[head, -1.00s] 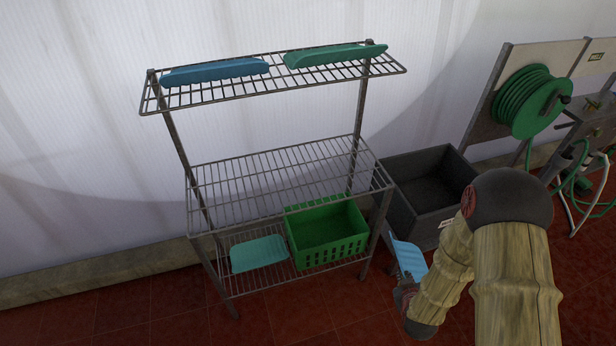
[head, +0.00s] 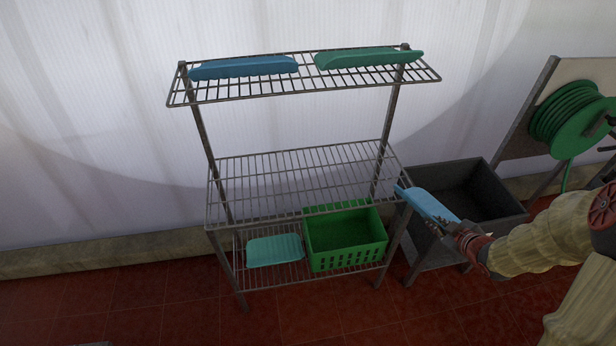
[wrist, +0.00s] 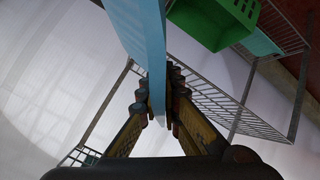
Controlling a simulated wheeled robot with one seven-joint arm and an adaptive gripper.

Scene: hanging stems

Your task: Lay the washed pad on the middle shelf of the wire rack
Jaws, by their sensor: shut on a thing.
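A light blue pad (head: 430,204) is held in my gripper (head: 456,228), with its far end near the right end of the rack's middle shelf. In the wrist view the pad (wrist: 152,45) stands edge-on between the fingertips of my gripper (wrist: 158,105), which are shut on it. The wire rack's middle shelf (head: 290,180) is bare. In the head view the pad's tip overlaps the shelf's right front corner; I cannot tell whether they touch.
The top shelf (head: 303,88) holds a blue pad (head: 243,68) and a green pad (head: 368,58). The bottom shelf (head: 272,277) holds a turquoise pad (head: 275,250) and a green basket (head: 346,238). A dark sink (head: 478,190) and a green hose reel (head: 570,125) stand to the right.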

